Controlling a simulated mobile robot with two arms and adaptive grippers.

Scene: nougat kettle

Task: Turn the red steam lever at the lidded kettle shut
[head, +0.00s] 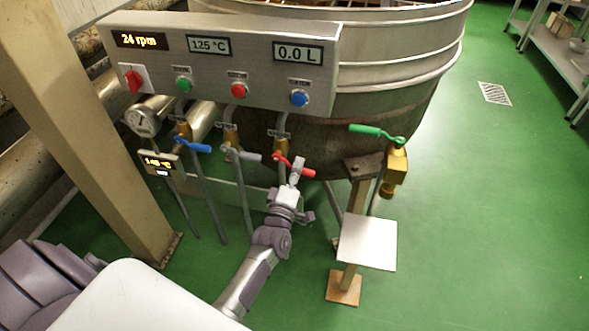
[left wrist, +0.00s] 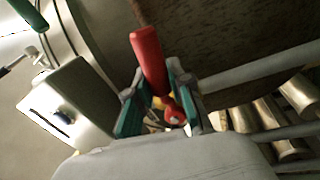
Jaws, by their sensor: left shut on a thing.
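The red lever (head: 306,173) sits on a brass valve (head: 281,146) on a thin pipe below the grey control panel. It lies across the pipe, sloping slightly down to the right. My left gripper (head: 296,168) reaches up from below and is shut on the red lever. In the left wrist view the red handle (left wrist: 148,60) sticks out from between the green-padded fingers (left wrist: 152,105), with its red hub below. The big metal kettle (head: 390,85) stands behind; its top is cut off, so I cannot see a lid. My right gripper is not in view.
A grey lever (head: 245,155) and a blue lever (head: 195,147) are on pipes to the left. A green lever (head: 375,132) on a brass tap is to the right, above a small square plate (head: 368,242). A beige post (head: 90,130) stands left. Green floor is free at right.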

